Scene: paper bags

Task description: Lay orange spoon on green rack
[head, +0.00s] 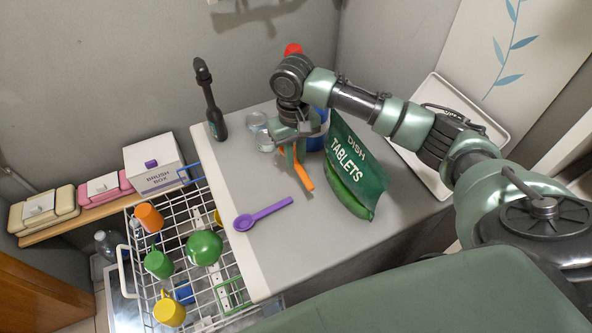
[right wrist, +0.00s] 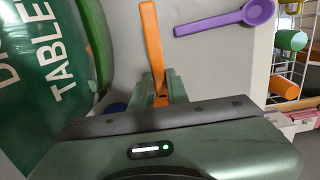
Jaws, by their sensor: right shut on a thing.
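My right gripper (head: 293,146) is shut on the orange spoon (head: 304,178) at the worktop, left of the green tablets bag. In the right wrist view the orange spoon's handle (right wrist: 151,38) sticks out from between my fingertips (right wrist: 161,88); its bowl is hidden. I cannot tell whether the spoon touches the worktop. A small green wire rack (head: 235,294) sits at the lower right of the white dish basket, left of the worktop's front edge. My left gripper is not in view.
A purple spoon (head: 262,214) lies on the worktop (head: 290,250) near its left edge. The tablets bag (head: 352,165) stands close to my right gripper. The white basket (head: 128,272) holds orange, green and yellow cups and a green bowl. A dark bottle (head: 211,100) stands behind.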

